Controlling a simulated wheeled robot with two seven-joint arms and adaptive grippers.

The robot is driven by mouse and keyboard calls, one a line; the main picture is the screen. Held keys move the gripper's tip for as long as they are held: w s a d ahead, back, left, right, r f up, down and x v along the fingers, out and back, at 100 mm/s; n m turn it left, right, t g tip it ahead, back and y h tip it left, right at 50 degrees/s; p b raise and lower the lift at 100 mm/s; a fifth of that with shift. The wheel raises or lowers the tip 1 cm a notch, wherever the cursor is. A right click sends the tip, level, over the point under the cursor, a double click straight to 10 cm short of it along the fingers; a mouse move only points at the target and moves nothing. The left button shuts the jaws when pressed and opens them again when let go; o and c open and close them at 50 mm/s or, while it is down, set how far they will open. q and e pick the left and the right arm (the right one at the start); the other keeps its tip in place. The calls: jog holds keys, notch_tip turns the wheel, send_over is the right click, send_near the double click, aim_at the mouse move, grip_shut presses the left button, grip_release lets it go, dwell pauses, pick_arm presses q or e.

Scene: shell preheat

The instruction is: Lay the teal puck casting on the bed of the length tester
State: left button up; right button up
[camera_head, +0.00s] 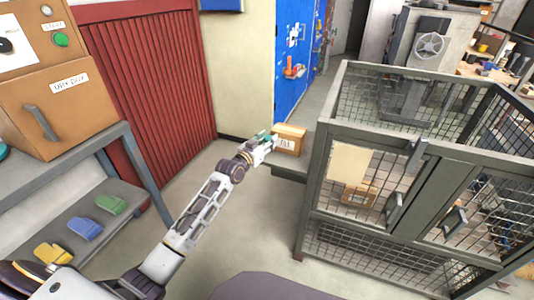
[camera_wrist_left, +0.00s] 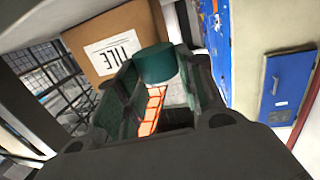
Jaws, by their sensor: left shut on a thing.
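The teal puck casting (camera_wrist_left: 155,63) is a short round cylinder between the fingertips of my left gripper (camera_wrist_left: 165,82) in the left wrist view. The gripper is shut on it. In the head view my left gripper (camera_head: 267,138) is stretched out to the middle, beside a cardboard box (camera_head: 289,140); the puck is only a small teal patch there. The box, with a white label (camera_wrist_left: 114,55), is behind the puck in the wrist view. I cannot pick out the length tester for sure. My right gripper is not in view.
A mesh cage (camera_head: 325,180) with grey posts stands right of the gripper. A grey bench (camera_head: 70,165) with coloured bins below is at the left. A red shutter (camera_head: 150,90) and blue panel (camera_head: 290,55) stand behind. An orange-marked strip (camera_wrist_left: 152,110) shows between the fingers.

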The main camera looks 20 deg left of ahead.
aim_at(267, 156)
pick_arm(q)
jog(key=shift+f, duration=0.45)
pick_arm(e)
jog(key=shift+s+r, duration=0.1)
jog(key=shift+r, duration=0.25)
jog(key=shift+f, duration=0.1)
pick_arm(q)
jog(key=shift+f, duration=0.3)
notch_tip(267, 156, down, 3)
jog(key=shift+r+b, duration=0.15)
jog(key=shift+b, duration=0.5)
jog(key=shift+f, duration=0.4)
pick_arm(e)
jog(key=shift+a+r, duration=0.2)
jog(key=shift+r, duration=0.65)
pick_arm(q)
jog(key=o, duration=1.1)
jog(key=shift+o, duration=0.2)
